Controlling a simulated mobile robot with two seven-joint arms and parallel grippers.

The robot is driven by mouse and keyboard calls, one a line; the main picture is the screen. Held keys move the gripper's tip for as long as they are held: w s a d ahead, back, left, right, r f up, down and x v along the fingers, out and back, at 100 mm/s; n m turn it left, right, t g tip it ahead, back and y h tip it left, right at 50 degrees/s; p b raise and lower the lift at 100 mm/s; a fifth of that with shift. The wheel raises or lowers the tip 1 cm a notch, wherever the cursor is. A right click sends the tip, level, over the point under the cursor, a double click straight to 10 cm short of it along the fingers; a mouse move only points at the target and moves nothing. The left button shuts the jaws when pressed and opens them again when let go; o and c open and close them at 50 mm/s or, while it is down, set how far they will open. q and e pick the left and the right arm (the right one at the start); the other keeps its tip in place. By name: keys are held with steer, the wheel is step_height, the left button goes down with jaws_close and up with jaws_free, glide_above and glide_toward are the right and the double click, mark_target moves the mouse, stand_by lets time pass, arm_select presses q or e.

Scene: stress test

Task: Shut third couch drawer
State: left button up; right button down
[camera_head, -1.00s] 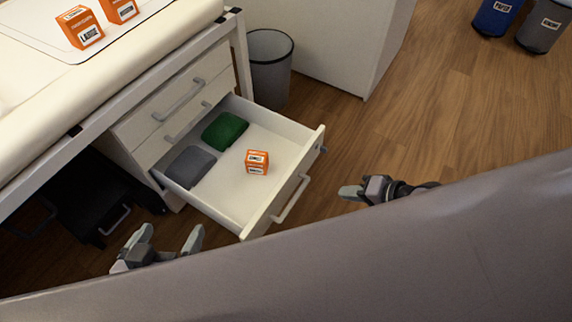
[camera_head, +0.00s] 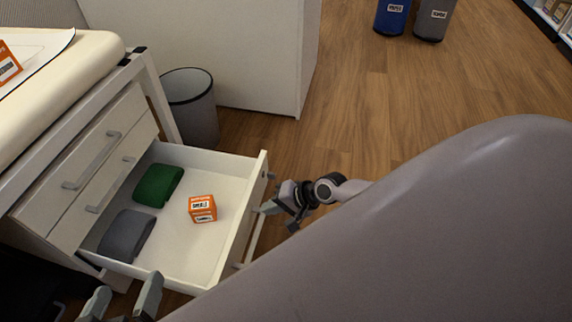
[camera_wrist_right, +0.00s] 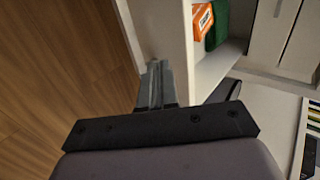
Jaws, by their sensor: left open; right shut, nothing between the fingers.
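The third couch drawer (camera_head: 215,247) is pulled out, below two closed drawers (camera_head: 92,160) in the white cabinet. It holds an orange box (camera_head: 202,208), a green item (camera_head: 158,185) and a grey item (camera_head: 126,235). My right gripper (camera_head: 266,208) is shut and empty, with its fingertips close to the outer side of the drawer front; I cannot tell whether they touch. In the right wrist view its fingers (camera_wrist_right: 153,80) are beside the drawer front (camera_wrist_right: 160,32). My left gripper (camera_head: 124,304) is open and empty near the drawer's near side, at the bottom edge.
The cream couch top (camera_head: 70,75) with an orange box (camera_head: 8,65) overhangs the cabinet. A grey mesh bin (camera_head: 190,105) stands behind the drawer. Blue (camera_head: 390,15) and grey (camera_head: 432,18) bins are far back. Wooden floor is clear to the right.

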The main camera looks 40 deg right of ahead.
mark_target(247, 206)
arm_select(q)
steer(key=shift+w+d, duration=0.1)
steer(key=shift+d, duration=0.2)
arm_select(e)
steer(key=shift+w+a+r, duration=0.1)
steer(key=shift+w+a, duration=1.15)
steer(key=shift+w, duration=0.2)
steer(key=shift+w+a, duration=0.1)
